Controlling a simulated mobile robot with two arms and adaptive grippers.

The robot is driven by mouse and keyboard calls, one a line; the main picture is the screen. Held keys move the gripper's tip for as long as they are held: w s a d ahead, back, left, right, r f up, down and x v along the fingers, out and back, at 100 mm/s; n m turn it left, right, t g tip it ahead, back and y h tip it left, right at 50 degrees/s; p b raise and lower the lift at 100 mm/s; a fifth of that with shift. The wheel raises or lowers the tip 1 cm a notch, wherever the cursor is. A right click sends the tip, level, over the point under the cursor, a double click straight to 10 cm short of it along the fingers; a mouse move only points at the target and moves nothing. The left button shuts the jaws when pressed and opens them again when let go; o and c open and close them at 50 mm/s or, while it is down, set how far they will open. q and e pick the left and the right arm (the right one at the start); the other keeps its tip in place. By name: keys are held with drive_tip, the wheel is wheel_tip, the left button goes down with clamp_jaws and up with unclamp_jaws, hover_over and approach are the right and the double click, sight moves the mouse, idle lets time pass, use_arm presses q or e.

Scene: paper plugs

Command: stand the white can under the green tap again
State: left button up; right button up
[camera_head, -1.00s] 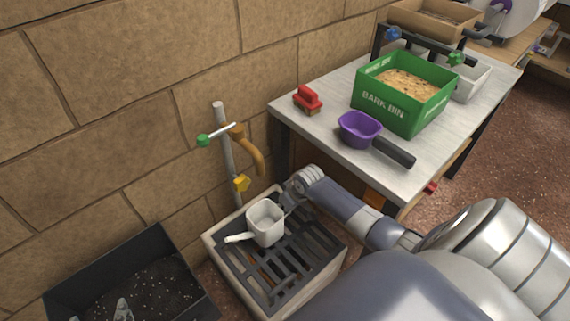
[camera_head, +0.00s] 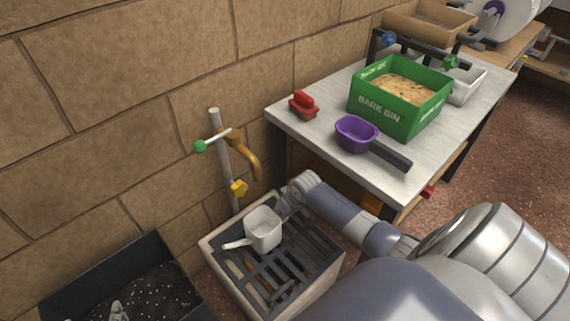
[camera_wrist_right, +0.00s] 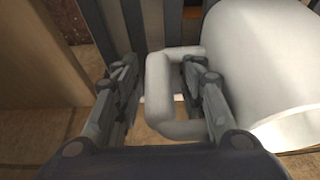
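The tap has a green-knobbed lever (camera_head: 200,146) and an orange spout (camera_head: 249,163), above and behind the can. My right gripper (camera_head: 287,209) is at the can's handle. In the right wrist view, its fingers (camera_wrist_right: 165,88) are apart with the handle (camera_wrist_right: 157,95) between them; the right finger passes into the loop, and a gap shows at the left finger. My left gripper's grey tip (camera_head: 118,311) barely shows at the bottom edge.
A dark tray of soil (camera_head: 153,246) lies left of the grate box. The brick wall (camera_head: 130,120) is close behind the tap.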

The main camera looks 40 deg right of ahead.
drive_tip(key=p+v, duration=0.1)
drive_tip(key=v, duration=0.2)
drive_tip(key=p+v, duration=0.1)
drive_tip(key=v, duration=0.2)
drive_tip(key=shift+p, duration=0.4)
drive_tip(key=shift+s+d+r+p, duration=0.1)
drive_tip(key=shift+r+p, duration=0.2)
drive_tip(key=shift+r, duration=0.2)
use_arm(q)
drive_tip(key=s+a+f+g+y+p, duration=0.1)
drive_tip(key=s+a+f+g, duration=0.1)
drive_tip(key=s, duration=0.4)
drive_tip(key=s+a+f+g+y, duration=0.1)
drive_tip(key=s+a+f+g, duration=0.1)
drive_tip(key=s+f+g, duration=0.2)
drive_tip(key=s+g, duration=0.1)
drive_tip(key=s, duration=0.2)
drive_tip(key=shift+a+g+p, duration=0.2)
drive_tip(key=shift+g+p, duration=0.2)
use_arm(e)
drive_tip(key=s+a+r, duration=0.5)
drive_tip(key=s+a, duration=0.3)
drive_tip(key=s, duration=0.3)
drive_tip(key=s+a+r+n+g, duration=0.1)
drive_tip(key=s+a+r, duration=0.4)
drive_tip(key=s+a, duration=0.3)
drive_tip(key=s, duration=0.3)
drive_tip(key=shift+s+r, duration=0.2)
drive_tip(key=shift+r, duration=0.15)
